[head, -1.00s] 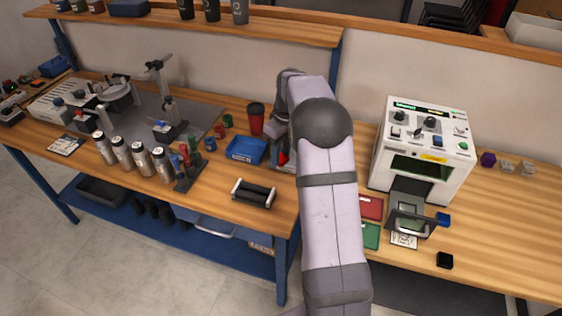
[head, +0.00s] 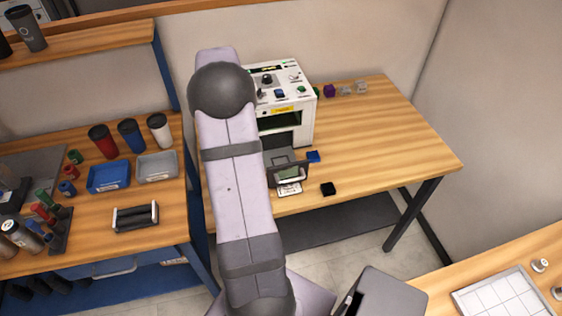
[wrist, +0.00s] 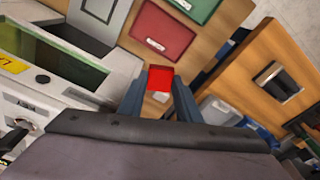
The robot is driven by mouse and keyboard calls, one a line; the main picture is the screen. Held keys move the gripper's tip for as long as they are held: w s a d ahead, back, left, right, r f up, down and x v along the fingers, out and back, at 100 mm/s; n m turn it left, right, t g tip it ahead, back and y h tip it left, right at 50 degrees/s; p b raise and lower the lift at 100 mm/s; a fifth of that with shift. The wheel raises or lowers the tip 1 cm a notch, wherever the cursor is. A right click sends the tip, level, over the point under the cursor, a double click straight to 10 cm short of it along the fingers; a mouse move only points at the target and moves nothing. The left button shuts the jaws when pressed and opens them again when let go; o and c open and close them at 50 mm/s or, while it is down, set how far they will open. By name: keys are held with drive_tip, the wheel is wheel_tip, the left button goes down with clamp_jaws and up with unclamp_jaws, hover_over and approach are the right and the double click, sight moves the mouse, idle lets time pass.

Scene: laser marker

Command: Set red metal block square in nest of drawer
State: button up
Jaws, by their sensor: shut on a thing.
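The red metal block (wrist: 160,78) is held between the two fingertips of my gripper (wrist: 159,92) in the wrist view. My gripper is shut on it, above the bench beside the laser marker. In the head view my arm hides the gripper and block. The white laser marker (head: 303,112) stands on the right bench, and its grey drawer (head: 286,166) sticks out in front. The drawer's nest cannot be made out. In the wrist view the marker (wrist: 70,22) is at left, and part of the drawer seems to show at the top edge (wrist: 101,8).
A red tray (wrist: 150,42) and a green tray (wrist: 187,6) lie near the block in the wrist view. A blue block (head: 313,157) and a black block (head: 328,189) lie near the drawer. Purple and grey blocks (head: 345,90) stand behind. The right bench side is clear.

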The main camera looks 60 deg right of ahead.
drive_tip(key=s+d+r+m, duration=0.1)
drive_tip(key=s+d+m, duration=0.1)
drive_tip(key=s+d, duration=0.4)
drive_tip(key=s+d+m, duration=0.3)
drive_tip(key=s, duration=0.5)
drive_tip(key=shift+w+f+p, duration=0.15)
drive_tip(key=shift+f+p, duration=0.75)
drive_tip(key=shift+f, duration=1.55)
drive_tip(key=shift+w+f+p, duration=0.15)
drive_tip(key=shift+f+p, duration=0.75)
drive_tip(key=shift+f, duration=1.5)
drive_tip(key=shift+a+f+b, duration=0.1)
drive_tip(key=shift+f+b, duration=0.2)
drive_tip(key=shift+f, duration=0.1)
